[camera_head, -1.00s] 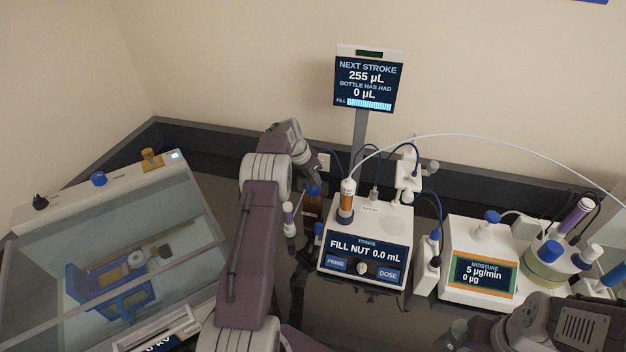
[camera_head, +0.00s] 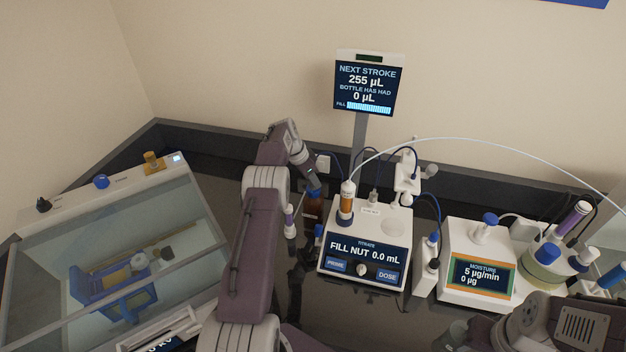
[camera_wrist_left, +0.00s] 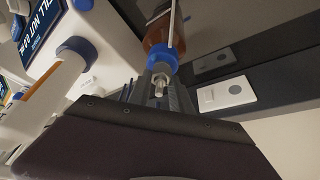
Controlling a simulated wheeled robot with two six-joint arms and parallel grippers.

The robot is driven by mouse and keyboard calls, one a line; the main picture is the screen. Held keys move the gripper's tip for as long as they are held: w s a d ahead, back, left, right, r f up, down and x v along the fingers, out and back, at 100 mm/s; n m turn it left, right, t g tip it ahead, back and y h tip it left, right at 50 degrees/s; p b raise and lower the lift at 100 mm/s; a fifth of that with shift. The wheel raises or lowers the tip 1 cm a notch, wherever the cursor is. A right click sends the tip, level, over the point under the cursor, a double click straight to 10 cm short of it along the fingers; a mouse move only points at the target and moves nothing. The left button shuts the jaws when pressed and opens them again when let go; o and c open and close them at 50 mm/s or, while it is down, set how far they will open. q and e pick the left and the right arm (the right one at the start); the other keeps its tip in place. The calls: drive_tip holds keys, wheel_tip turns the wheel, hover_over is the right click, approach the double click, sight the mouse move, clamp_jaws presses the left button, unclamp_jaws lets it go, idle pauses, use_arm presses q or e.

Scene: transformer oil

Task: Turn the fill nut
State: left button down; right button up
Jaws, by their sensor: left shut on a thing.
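The titrator (camera_head: 365,240) stands right of centre, its screen reading "FILL NUT 0.0 mL". An amber bottle (camera_head: 312,208) with a blue cap stands to its left and also shows in the left wrist view (camera_wrist_left: 160,28). My left gripper (camera_head: 313,186) points down at the top of this bottle. In the left wrist view its fingers (camera_wrist_left: 160,82) are closed about a small metal fitting (camera_wrist_left: 158,88), in line with the blue cap (camera_wrist_left: 162,58). I cannot read whether this fitting is the fill nut. My right arm shows at lower right; its fingers are unclear (camera_head: 462,335).
A display on a post (camera_head: 368,84) reads "NEXT STROKE 255 µL". A moisture unit (camera_head: 480,272) and tubing stand right of the titrator. A glass-fronted case (camera_head: 120,240) fills the left.

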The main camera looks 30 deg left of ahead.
use_arm(q)
drive_tip(key=c, duration=1.2)
unclamp_jaws()
drive_tip(key=shift+o, duration=0.2)
drive_tip(key=shift+r, duration=0.1)
drive_tip(key=b+v, duration=0.2)
drive_tip(key=v, duration=0.7)
drive_tip(key=shift+b, duration=0.3)
